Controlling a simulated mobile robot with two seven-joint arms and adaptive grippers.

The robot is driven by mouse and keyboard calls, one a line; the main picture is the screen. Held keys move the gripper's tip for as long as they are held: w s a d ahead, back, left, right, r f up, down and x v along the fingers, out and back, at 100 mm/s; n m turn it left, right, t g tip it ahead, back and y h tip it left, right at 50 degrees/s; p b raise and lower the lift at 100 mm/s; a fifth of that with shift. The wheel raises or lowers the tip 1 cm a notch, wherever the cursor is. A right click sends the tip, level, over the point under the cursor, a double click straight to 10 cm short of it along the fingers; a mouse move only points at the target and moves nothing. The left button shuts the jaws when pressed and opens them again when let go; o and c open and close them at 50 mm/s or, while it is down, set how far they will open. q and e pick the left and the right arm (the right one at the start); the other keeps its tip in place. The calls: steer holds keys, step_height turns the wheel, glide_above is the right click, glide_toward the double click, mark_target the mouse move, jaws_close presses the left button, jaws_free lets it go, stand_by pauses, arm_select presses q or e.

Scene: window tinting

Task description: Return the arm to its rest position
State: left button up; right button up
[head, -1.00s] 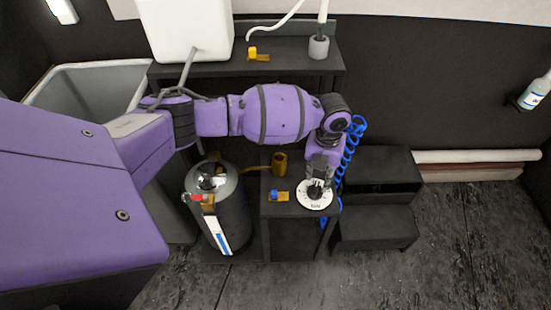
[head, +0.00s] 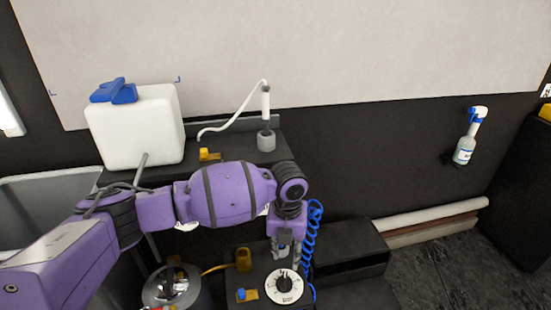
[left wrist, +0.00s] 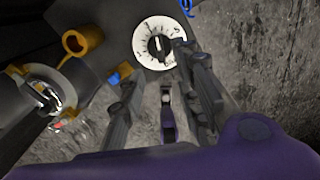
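My left arm reaches in from the left in the head view, with its purple links bent down at the wrist. My left gripper (head: 284,260) points down just above a white round dial (head: 284,287) with a black knob on a low dark stand. In the left wrist view the dial (left wrist: 160,42) lies beyond the fingertips. The two fingers are apart with nothing between them, so the gripper is open and clear of the knob. My right gripper is in neither view.
A blue coiled hose (head: 312,235) hangs close beside the gripper. A metal tank (head: 170,287) and a brass cup (head: 243,259) stand to the left. A white container (head: 135,130) sits on the shelf behind. A spray bottle (head: 467,140) is at the right wall.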

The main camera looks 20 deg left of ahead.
arm_select(q)
steer(key=s+d+f+n+t+h+p, duration=0.2)
steer(key=s+d+f+n+h, duration=0.1)
steer(key=s+d+f+n, duration=0.35)
steer(key=s+d+f+n+t+h+p, duration=0.1)
steer(key=s+d+f+n+h+p, duration=0.2)
steer(key=s+f+n, duration=0.45)
steer(key=s+a+r+n+t+y+p, duration=0.2)
steer(key=s+a+n, duration=0.4)
steer(key=s+n, duration=0.3)
steer(key=s+a+r+n+t+y+p, duration=0.2)
steer(key=s+a+n, duration=0.4)
steer(key=s+n, duration=0.3)
steer(key=s+t+y, duration=0.1)
steer(key=s, duration=0.3)
steer(key=shift+a+r+n+t+y, duration=0.3)
steer(key=shift+a+r+n, duration=0.05)
steer(key=shift+r+n, duration=0.05)
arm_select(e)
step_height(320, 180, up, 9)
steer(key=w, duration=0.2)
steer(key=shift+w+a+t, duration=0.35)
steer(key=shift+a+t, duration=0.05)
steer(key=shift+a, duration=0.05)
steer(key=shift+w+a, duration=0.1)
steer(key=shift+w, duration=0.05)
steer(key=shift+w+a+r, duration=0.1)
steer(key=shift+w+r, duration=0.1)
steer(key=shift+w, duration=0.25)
